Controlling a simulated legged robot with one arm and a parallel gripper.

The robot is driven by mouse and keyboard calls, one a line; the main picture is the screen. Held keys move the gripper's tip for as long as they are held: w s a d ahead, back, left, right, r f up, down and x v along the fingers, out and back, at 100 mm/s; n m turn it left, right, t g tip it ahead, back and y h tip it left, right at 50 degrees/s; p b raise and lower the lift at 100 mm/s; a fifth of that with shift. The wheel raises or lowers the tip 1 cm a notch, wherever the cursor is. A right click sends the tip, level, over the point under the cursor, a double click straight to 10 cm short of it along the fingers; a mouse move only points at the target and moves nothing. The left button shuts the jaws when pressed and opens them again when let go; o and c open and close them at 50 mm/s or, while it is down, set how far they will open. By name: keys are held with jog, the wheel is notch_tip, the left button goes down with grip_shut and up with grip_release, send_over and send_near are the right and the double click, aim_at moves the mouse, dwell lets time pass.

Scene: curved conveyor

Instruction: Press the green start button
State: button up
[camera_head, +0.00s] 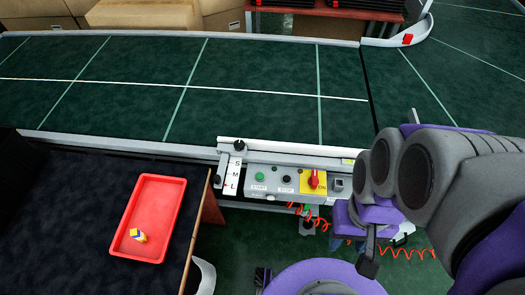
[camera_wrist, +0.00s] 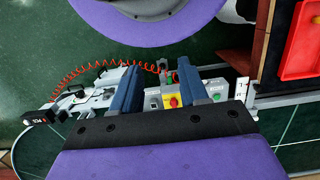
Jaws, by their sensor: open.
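The green start button (camera_head: 259,177) is on the left part of a grey control panel (camera_head: 270,187) at the conveyor's near edge, above the word START. A black stop button (camera_head: 287,178) is just right of it, then a red switch (camera_head: 313,180) on a yellow plate. My gripper (camera_wrist: 156,84) is open and empty in the wrist view, its two blue fingers apart. The panel shows upside down beyond and beside the right finger, with the red switch (camera_wrist: 172,101) between the fingers. In the head view my arm comes in from the right, with its end right of the panel.
A red tray (camera_head: 172,190) holding a small yellow, blue and white item (camera_head: 138,235) is on a dark table at the left. The green conveyor (camera_head: 240,85) runs behind the panel. A coiled red cable (camera_head: 400,252) hangs below the panel.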

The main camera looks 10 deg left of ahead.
jog(key=shift+d, duration=0.1)
jog(key=c, duration=0.3)
jog(key=shift+a, duration=0.3)
grip_shut()
jog(key=shift+d, duration=0.15)
dwell(0.6)
